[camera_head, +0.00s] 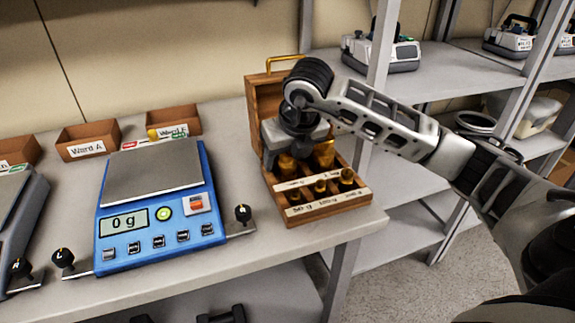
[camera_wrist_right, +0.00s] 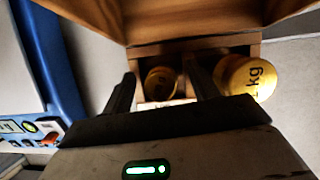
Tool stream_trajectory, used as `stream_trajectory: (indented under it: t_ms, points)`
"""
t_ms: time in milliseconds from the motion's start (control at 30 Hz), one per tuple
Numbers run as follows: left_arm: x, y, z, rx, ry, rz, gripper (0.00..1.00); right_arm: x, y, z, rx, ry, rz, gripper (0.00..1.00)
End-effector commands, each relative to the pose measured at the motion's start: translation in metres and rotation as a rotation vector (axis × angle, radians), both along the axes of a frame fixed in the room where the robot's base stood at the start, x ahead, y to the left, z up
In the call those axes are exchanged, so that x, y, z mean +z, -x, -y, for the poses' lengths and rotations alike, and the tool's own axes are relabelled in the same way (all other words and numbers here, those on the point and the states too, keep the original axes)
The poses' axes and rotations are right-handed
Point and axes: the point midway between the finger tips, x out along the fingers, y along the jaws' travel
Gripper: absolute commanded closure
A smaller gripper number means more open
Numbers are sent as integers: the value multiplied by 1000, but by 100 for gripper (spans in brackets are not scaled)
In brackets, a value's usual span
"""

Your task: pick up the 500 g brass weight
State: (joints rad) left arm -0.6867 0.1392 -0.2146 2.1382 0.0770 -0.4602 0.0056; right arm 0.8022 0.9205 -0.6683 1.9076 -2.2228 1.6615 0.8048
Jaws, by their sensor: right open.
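An open wooden weight box (camera_head: 336,205) stands near the table's right end, with brass weights in two rows. My right gripper (camera_head: 287,153) points down over its back row, open, one finger on each side of a brass weight (camera_head: 287,166). This weight also shows between the fingers in the wrist view (camera_wrist_right: 160,83). It sits left of the larger 1 kg weight (camera_head: 323,157), so it appears to be the 500 g one; its own marking is not readable. I cannot tell whether the fingers touch it. My left gripper is not in view.
Smaller weights (camera_head: 320,186) stand in the box's front row. The raised lid (camera_head: 262,100) is behind the gripper. A blue scale (camera_head: 155,205) reading 0 g stands left, with ward bins (camera_head: 87,141) behind. A shelf post (camera_head: 380,60) rises close to my right arm.

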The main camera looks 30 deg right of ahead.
Motion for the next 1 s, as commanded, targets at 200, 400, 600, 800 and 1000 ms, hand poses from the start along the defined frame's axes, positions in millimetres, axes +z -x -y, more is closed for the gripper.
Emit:
stream_trajectory:
  t_ms: [200,400,600,800,1000]
  points:
    - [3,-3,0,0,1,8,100,0,0,0,0,0,0,93]
    - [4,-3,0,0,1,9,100,2,0,0,-1,-1,4,100]
    - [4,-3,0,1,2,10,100,7,-1,0,-1,-1,5,100]
    - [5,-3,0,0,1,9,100,32,-1,0,-1,-2,9,100]
    - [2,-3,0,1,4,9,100,71,30,-5,2,2,11,100]
